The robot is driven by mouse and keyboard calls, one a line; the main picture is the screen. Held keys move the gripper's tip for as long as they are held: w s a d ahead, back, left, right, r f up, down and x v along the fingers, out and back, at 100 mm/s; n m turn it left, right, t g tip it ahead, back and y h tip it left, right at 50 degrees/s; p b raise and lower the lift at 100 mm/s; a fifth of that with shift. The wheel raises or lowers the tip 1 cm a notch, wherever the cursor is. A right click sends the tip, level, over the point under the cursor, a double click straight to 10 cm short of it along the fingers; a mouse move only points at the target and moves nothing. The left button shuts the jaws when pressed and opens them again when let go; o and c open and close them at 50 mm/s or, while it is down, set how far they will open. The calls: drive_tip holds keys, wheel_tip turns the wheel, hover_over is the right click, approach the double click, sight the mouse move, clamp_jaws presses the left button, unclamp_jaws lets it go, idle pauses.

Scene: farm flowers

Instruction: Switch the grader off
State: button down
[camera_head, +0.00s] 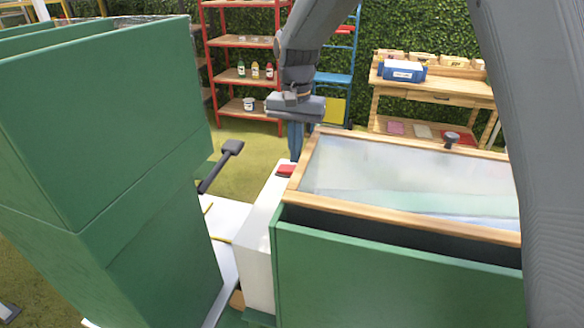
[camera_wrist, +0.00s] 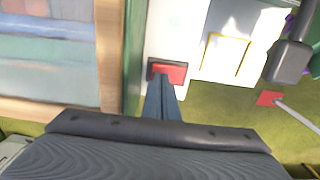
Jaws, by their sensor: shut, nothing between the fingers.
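The grader is a green machine with a white side box (camera_head: 262,225) between its tall green hopper (camera_head: 110,150) and a wood-framed glass-topped green bin (camera_head: 400,185). A red switch (camera_head: 286,170) sits on top of the white box near its far end. In the wrist view the red switch (camera_wrist: 168,72) lies just beyond my fingertips. My gripper (camera_head: 295,150) points down, shut and empty, beside the red switch. In the wrist view my gripper (camera_wrist: 162,82) overlaps the switch's lower edge; I cannot tell whether it touches.
A dark-handled lever (camera_head: 222,165) stands left of the white box. A black knob (camera_head: 451,138) tops the glass lid's far frame. A red shelf (camera_head: 245,70), a blue ladder (camera_head: 338,80) and a wooden bench (camera_head: 435,95) stand behind. Grass between is open.

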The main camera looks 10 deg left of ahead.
drive_tip(key=shift+f+b, duration=0.4)
drive_tip(key=shift+f, duration=0.8)
idle(0.9)
drive_tip(key=shift+r, duration=0.1)
wheel_tip(320, 180, up, 7)
drive_tip(key=p, duration=0.5)
idle(0.4)
